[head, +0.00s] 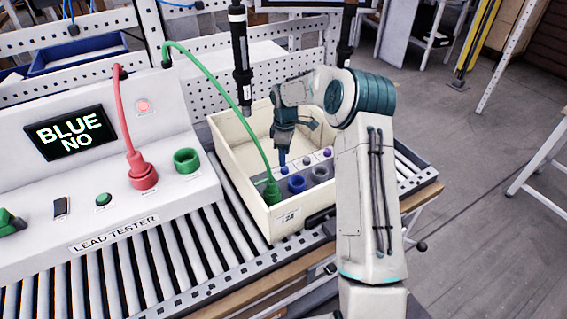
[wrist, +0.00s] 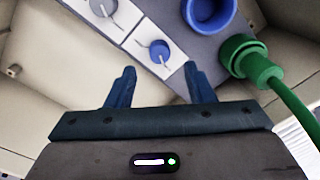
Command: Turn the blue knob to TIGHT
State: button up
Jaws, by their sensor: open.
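The blue knob (wrist: 160,50) is small and round, on a white plate along the grey panel in the bin. In the wrist view it lies just beyond and between my fingertips. My gripper (wrist: 160,73) is open, one blue finger to each side of the knob's line, apart from it and holding nothing. In the head view my gripper (head: 283,155) points down into the bin over the blue knob (head: 284,170). A thin mark runs by the knob; I cannot read any TIGHT label.
A blue socket (wrist: 210,12) and a green plug (wrist: 250,62) with its cable sit beside the knob. A grey knob (wrist: 103,7) is on its other side. The cream bin (head: 283,225) walls surround the panel. The lead tester screen (head: 70,133) reads "BLUE NO".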

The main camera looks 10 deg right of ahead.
aim_at(285, 170)
jog(key=shift+s+f+p, duration=0.1)
jog(key=shift+f+p, duration=0.3)
jog(key=shift+f, duration=2.2)
jog(key=shift+a, duration=0.1)
jog(key=c, duration=1)
